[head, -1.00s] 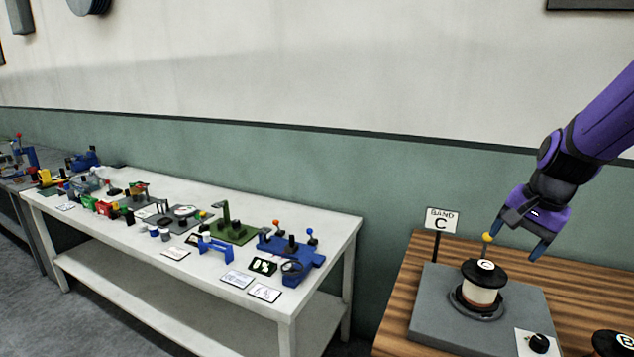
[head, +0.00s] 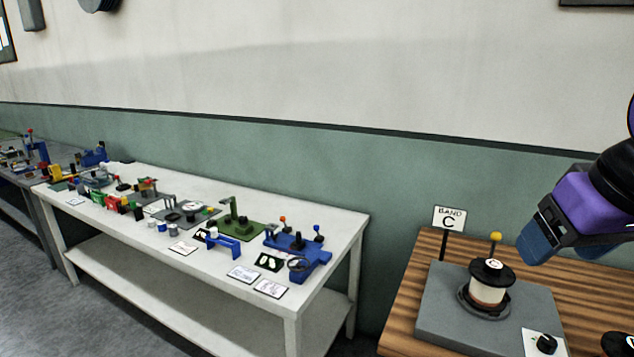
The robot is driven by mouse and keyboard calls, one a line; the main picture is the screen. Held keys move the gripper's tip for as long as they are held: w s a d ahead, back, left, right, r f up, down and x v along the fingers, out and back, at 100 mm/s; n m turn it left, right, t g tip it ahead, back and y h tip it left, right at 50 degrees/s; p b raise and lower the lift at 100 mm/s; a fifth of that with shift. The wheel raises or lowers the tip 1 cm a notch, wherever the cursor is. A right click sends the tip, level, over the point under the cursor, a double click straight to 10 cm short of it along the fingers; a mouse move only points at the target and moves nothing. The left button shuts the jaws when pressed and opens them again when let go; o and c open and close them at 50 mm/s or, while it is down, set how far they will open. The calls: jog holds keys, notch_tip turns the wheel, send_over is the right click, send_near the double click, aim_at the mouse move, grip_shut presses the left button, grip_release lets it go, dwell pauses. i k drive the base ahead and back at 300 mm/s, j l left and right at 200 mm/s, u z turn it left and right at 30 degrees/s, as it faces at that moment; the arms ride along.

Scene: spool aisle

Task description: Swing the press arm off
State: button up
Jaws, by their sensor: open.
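A white spool (head: 487,291) with a black top marked C stands upright in a dark round seat on a grey base plate (head: 440,315). A yellow ball knob (head: 495,237) on a short dark stem rises just behind the spool. I take it for the press arm's handle; the arm itself is not clearly seen. My gripper (head: 540,243), purple with blue fingers, hangs to the right of the knob, apart from it and from the spool. It is open, and no object shows between its fingers. The fingers overlap in this view, so their gap is hidden.
A black knob (head: 546,343) sits on a white card at the plate's front. A black-topped item is cut off lower right. A white bench (head: 345,225) with several fixtures stands left.

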aim_at(497, 236)
jog(key=z, duration=0.75)
